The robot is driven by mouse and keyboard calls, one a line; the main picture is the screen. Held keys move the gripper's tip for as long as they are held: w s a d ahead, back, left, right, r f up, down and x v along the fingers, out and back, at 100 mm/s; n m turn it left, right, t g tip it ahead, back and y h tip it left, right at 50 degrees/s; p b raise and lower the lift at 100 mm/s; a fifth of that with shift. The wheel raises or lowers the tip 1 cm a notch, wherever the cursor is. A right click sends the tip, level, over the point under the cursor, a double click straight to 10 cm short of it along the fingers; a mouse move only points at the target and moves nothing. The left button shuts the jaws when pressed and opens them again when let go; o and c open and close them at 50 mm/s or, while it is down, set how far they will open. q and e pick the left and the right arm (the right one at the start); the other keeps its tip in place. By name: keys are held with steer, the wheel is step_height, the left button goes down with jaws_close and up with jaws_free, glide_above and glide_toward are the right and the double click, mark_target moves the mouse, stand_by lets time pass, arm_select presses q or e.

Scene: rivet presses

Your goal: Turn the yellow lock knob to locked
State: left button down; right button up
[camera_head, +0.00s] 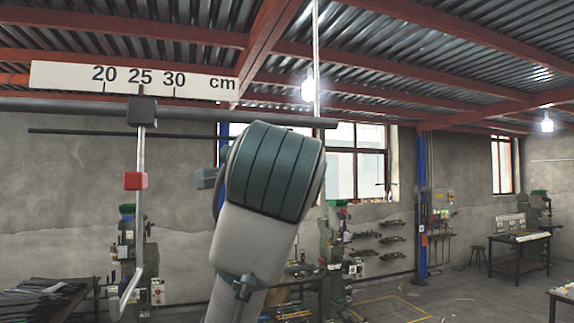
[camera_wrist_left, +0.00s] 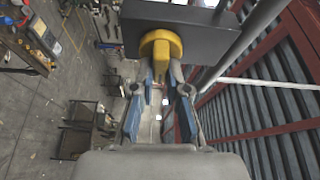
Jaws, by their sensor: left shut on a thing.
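The exact contact is partly hidden, and I cannot read whether the knob's angle is locked or unlocked. In the head view my arm covers the gripper and knob. A dark slider (camera_head: 142,111) sits on a horizontal bar (camera_head: 70,104), near 25 on the cm scale (camera_head: 60,76). My right gripper is not in view.
A second thin bar (camera_head: 80,132) runs below. Another vertical rod (camera_head: 315,45) rises above my arm. Benches and presses stand farther back.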

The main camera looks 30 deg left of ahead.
arm_select(q)
steer(key=shift+w+f+m+g, duration=0.2)
steer(key=shift+f+m+g, duration=0.1)
steer(key=shift+m, duration=0.2)
steer(key=c, duration=1.2)
jaws_free()
steer(key=shift+d+r, duration=0.1)
steer(key=shift+w+d, duration=0.1)
steer(key=shift+v, duration=6)
steer(key=shift+w, duration=0.1)
